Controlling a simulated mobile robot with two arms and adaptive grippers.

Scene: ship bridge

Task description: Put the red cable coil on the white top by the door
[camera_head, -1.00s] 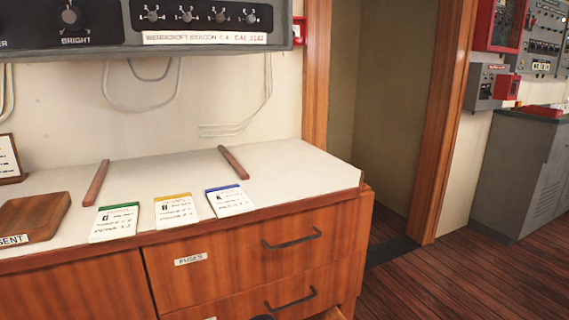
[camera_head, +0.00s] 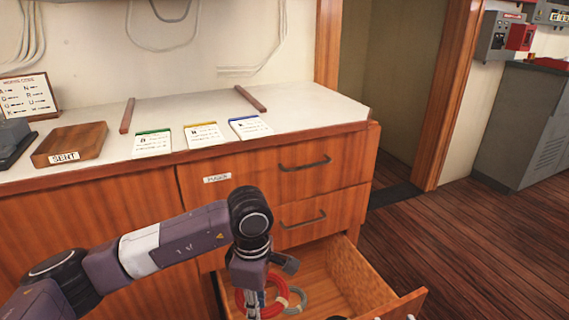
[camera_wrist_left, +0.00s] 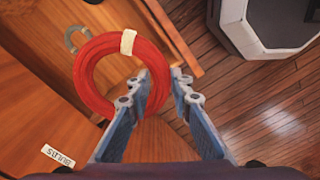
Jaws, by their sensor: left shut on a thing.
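The red cable coil (camera_wrist_left: 90,75) with a white tie band is in the left wrist view, and one side of it lies between my left fingers. My left gripper (camera_wrist_left: 155,88) is shut on it. In the head view the coil (camera_head: 280,288) is low at the open drawer, partly hidden by my left arm and gripper (camera_head: 258,300). I cannot tell whether it touches the drawer floor. The white top (camera_head: 320,106) of the wooden cabinet is above, its right end beside the doorway. My right gripper is not in view.
The open drawer (camera_head: 345,275) also holds a pale grey-green coil (camera_head: 298,297). Three cards, including a blue-edged one (camera_head: 250,127), a wooden SENT tray (camera_head: 70,146) and wooden strips (camera_head: 250,98) occupy the top. Its right end is bare. The doorway (camera_head: 400,100) is at right.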

